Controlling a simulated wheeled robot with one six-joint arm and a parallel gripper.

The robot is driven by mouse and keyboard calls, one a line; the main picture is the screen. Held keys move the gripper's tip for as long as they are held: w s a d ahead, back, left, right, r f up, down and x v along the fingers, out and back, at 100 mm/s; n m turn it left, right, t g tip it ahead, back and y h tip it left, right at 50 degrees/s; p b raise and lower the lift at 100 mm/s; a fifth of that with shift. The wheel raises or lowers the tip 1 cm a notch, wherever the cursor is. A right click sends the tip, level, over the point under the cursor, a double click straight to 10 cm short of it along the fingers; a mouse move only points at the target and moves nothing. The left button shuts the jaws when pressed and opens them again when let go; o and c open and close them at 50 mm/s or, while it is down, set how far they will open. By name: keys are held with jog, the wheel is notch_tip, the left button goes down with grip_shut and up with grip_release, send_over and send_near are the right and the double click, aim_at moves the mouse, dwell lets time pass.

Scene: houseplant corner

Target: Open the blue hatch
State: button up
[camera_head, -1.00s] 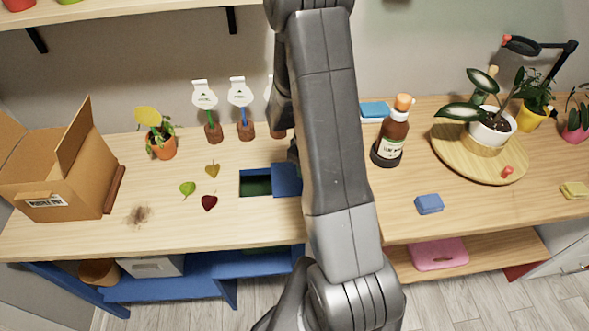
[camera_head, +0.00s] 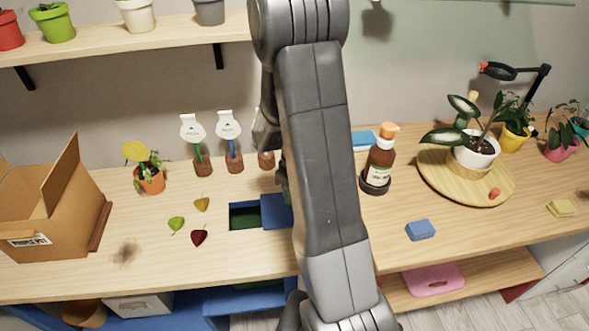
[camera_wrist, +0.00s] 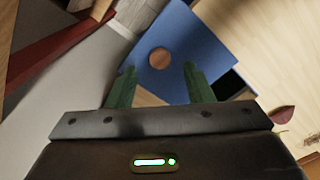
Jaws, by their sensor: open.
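The blue hatch (camera_head: 277,210) is a flat blue panel in the wooden worktop. A dark opening (camera_head: 246,216) with a green inside shows at its left, and my arm hides its right part. Whether the fingertips touch the panel cannot be told. In the head view my arm mostly hides the gripper.
Three leaves lie left of the opening, including a dark red leaf (camera_head: 199,237). Plant labels stand behind it. A cardboard box (camera_head: 45,215) is at the left. A brown bottle (camera_head: 379,165) and a blue sponge (camera_head: 421,230) are right of my arm.

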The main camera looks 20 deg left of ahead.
notch_tip(320, 180, up, 10)
jog(key=shift+r, duration=0.2)
dwell(0.5)
send_near(283, 206)
jog(key=d+f, duration=0.2)
jog(key=f, duration=0.1)
jog(key=d+f, duration=0.1)
jog(key=f, duration=0.1)
jog(key=shift+w+d+f, duration=0.25)
jog(key=shift+w, duration=0.1)
